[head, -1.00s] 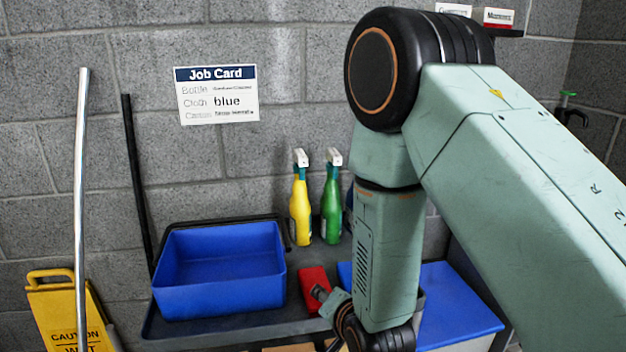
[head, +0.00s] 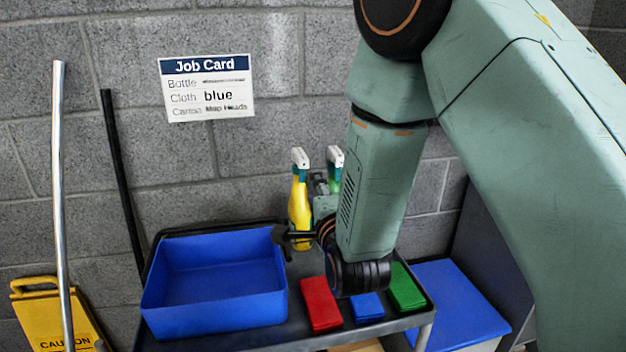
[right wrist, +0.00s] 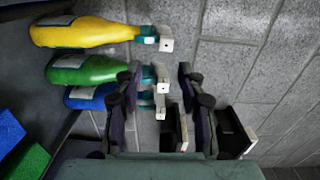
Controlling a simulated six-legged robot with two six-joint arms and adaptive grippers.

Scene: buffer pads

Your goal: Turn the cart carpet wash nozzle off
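In the head view, a yellow spray bottle (head: 299,207) and a green spray bottle (head: 334,160) stand at the back of the cart, both with white nozzles. The green one is mostly hidden by my right gripper and arm. In the right wrist view, the yellow (right wrist: 85,32), green (right wrist: 90,69) and blue (right wrist: 90,97) bottles show side by side. Their label words are not readable. My right gripper (right wrist: 158,74) is open, with the green bottle's nozzle (right wrist: 161,76) showing between its fingertips; contact cannot be told. My left gripper is not in view.
The dark cart (head: 275,336) carries a blue tub (head: 215,310) and red (head: 320,304), blue (head: 367,307) and green (head: 406,288) cloths. A job card (head: 207,88) hangs on the block wall. A yellow caution sign (head: 45,318) and two poles stand left.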

